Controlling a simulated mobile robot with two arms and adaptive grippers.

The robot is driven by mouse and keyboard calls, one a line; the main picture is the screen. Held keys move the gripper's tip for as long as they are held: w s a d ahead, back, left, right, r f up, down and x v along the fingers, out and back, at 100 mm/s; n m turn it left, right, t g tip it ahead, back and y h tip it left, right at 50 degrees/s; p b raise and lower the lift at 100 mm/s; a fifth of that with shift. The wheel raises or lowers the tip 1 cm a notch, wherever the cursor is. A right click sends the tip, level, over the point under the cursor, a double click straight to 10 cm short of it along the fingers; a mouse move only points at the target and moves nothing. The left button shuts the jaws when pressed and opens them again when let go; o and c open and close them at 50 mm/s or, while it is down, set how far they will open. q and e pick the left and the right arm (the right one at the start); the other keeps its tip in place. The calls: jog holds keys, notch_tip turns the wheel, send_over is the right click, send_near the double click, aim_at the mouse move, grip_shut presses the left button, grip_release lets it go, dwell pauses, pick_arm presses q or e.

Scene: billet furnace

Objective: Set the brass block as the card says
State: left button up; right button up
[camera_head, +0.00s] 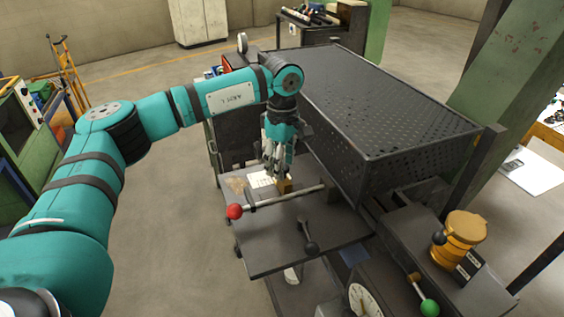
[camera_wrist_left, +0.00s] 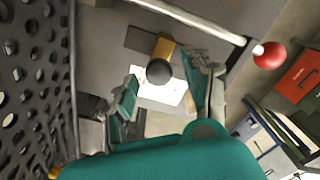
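The brass block (camera_head: 284,186) sits on the grey metal table, just beyond the red-knobbed bar in the head view. In the left wrist view the brass block (camera_wrist_left: 164,46) shows past a dark round knob (camera_wrist_left: 158,72); whether the knob is joined to it I cannot tell. A white card (camera_head: 260,179) lies beside the block; it also shows in the left wrist view (camera_wrist_left: 150,92), its writing unreadable. My left gripper (camera_head: 279,172) points down close to the block. In the left wrist view its fingers (camera_wrist_left: 164,76) are apart, the knob seen between them. My right gripper is out of view.
A bar with a red knob (camera_head: 234,211) crosses the table near the block. A black-knobbed lever (camera_head: 310,247) is nearer. A large perforated dark housing (camera_head: 380,110) stands right of my left gripper. An orange canister (camera_head: 465,230) and green knob (camera_head: 430,307) are at right.

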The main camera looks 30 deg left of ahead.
pick_arm(q)
jog(key=shift+r, duration=0.1)
notch_tip(320, 180, up, 12)
dwell(0.5)
dwell(0.5)
